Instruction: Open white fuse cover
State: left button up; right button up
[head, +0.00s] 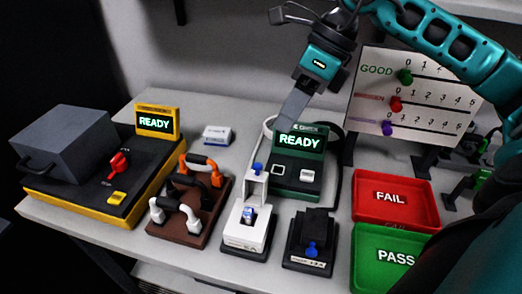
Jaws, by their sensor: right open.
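The white fuse holder (246,231) stands on a dark base at the middle front of the table in the head view. Its white cover (257,185) stands upright at the back, with a blue knob (257,168) at its top. A small blue and white piece (248,215) shows in the holder's opening. My right gripper (277,126) comes down from above, behind and above the cover, in front of the left edge of the green tester. It is open, and I see nothing held in it. My left gripper is not in view.
A green READY tester (299,165) stands behind the holder. A black holder with a blue knob (311,248) is to its right. A brown rack (190,232) with several handles is to its left. Red (395,224) and green (368,270) trays lie at right, a yellow-black tester (100,205) far left.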

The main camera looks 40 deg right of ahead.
aim_at(258, 164)
jog(key=x, duration=1)
jog(key=shift+w, duration=0.1)
grip_shut()
